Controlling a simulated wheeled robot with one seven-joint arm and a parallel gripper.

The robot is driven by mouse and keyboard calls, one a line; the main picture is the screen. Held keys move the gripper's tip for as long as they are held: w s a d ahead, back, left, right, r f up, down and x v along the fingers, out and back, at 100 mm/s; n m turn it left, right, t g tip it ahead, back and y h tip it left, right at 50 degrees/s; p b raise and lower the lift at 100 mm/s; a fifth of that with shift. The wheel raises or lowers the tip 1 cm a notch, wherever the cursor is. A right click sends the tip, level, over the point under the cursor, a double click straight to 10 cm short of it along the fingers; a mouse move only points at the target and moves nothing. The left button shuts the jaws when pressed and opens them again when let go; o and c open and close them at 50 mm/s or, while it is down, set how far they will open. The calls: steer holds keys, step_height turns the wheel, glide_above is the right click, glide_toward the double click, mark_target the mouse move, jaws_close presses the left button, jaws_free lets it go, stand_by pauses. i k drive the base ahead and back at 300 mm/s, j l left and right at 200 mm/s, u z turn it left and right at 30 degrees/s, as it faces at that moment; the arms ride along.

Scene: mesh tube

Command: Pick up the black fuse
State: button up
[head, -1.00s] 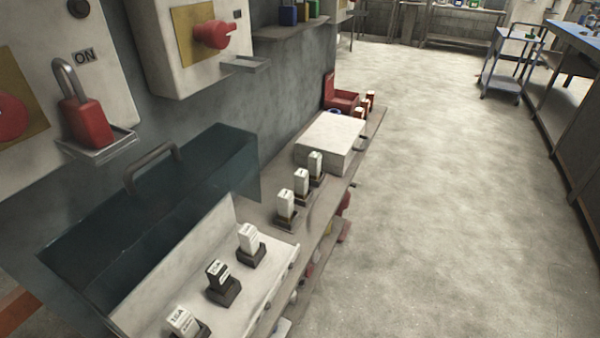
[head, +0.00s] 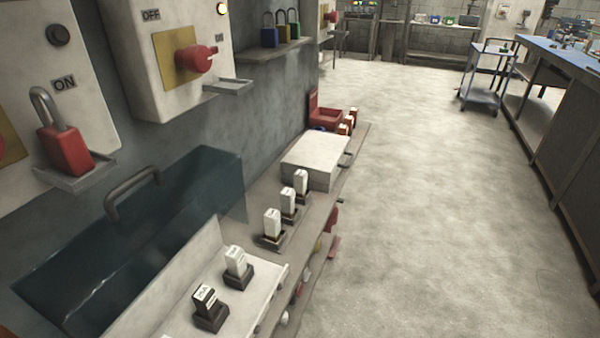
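The black fuse (head: 204,299) has a white label and stands upright in a dark holder (head: 212,318) at the bottom of the head view. It sits inside an open white box (head: 179,318) on the shelf. A white fuse (head: 236,262) stands in its own holder just behind it. My gripper is not in view.
A dark translucent lid (head: 135,235) with a handle is raised behind the box. Several white fuses (head: 272,223) stand farther along the shelf, before a closed white box (head: 311,160). The floor (head: 430,200) at right is clear.

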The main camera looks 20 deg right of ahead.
mark_target(204, 298)
steer(key=i+l+u, duration=0.1)
steer(key=l+u, duration=0.6)
steer(key=u, duration=0.2)
